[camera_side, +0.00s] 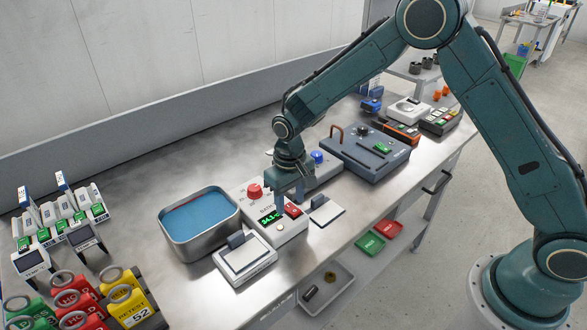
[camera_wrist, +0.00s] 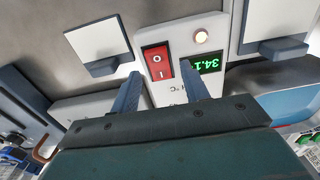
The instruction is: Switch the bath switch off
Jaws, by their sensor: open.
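The bath switch is a red rocker (camera_side: 292,210) marked O and I on the white control box. It also shows in the wrist view (camera_wrist: 157,62), just beyond my fingertips. My gripper (camera_side: 288,197) points down over the box, close to the switch. In the wrist view its fingers (camera_wrist: 160,84) are apart with nothing between them. Whether a fingertip touches the box, I cannot tell. The metal bath (camera_side: 199,254) with blue liquid stands left of the box.
A red knob (camera_side: 255,191) and a blue knob (camera_side: 318,157) rise near my gripper. Flat white plates with dark blocks (camera_side: 245,258) (camera_side: 327,212) flank the box's front. A dark blue-grey unit (camera_side: 362,155) stands to the right. Bare bench lies behind the bath.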

